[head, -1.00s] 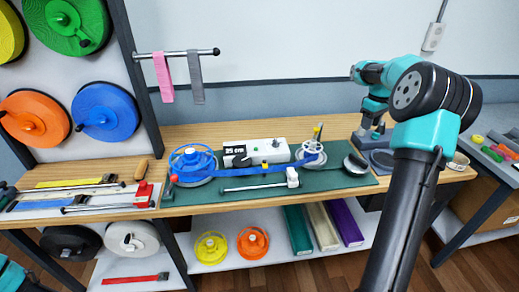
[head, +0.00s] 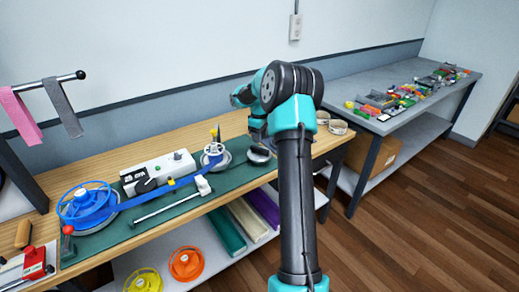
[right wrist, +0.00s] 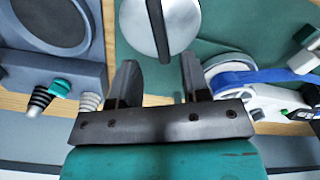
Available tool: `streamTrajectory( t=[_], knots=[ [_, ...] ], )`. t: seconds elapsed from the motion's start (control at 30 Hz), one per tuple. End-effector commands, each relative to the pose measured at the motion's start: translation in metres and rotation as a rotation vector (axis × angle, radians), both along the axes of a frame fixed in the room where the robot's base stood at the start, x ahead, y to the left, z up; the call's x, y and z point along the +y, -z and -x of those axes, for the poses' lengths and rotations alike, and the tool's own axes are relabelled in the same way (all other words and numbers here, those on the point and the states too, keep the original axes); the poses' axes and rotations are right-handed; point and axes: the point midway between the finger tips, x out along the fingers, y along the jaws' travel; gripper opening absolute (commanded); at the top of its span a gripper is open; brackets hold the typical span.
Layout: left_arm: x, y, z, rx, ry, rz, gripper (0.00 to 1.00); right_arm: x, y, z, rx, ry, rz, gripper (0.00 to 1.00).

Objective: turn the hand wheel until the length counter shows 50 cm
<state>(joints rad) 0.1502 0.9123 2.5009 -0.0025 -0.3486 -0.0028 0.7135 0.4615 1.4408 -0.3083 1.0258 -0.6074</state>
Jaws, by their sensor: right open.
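A blue spoked wheel (head: 88,204) lies at the left of the green mat, with blue strap running right from it. A white reel (head: 215,156) with an upright handle takes the strap's other end; it also shows in the right wrist view (right wrist: 228,66). I cannot tell for certain which is the hand wheel. The white counter box (head: 158,171) has a dark display (head: 138,182), too small to read surely. My right gripper (right wrist: 160,82) is open and empty, near a silver disc (right wrist: 146,32) under a dark bar. My left gripper is out of view.
A metal rod with a white block (head: 170,205) lies at the mat's front. A grey stand (right wrist: 60,65) is beside the gripper. Pink and grey straps hang at the left. A second table (head: 425,75) at the right holds small parts. Reels and coloured bars lie on the shelf below.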

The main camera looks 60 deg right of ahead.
Motion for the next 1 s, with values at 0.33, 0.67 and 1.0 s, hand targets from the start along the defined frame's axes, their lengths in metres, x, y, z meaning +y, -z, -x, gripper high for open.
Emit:
streamTrajectory(
  t=[0.33, 0.67, 1.0],
  knots=[
    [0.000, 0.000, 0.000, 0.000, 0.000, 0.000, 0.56, 0.000, 0.055, 0.000, 0.002, 0.002, -0.002, 0.43],
    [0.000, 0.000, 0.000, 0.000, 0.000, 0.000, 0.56, 0.000, 0.069, 0.000, 0.001, 0.001, -0.001, 0.43],
    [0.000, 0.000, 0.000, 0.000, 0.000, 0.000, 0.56, 0.000, 0.068, 0.000, 0.000, 0.001, -0.001, 0.23]
  ],
)
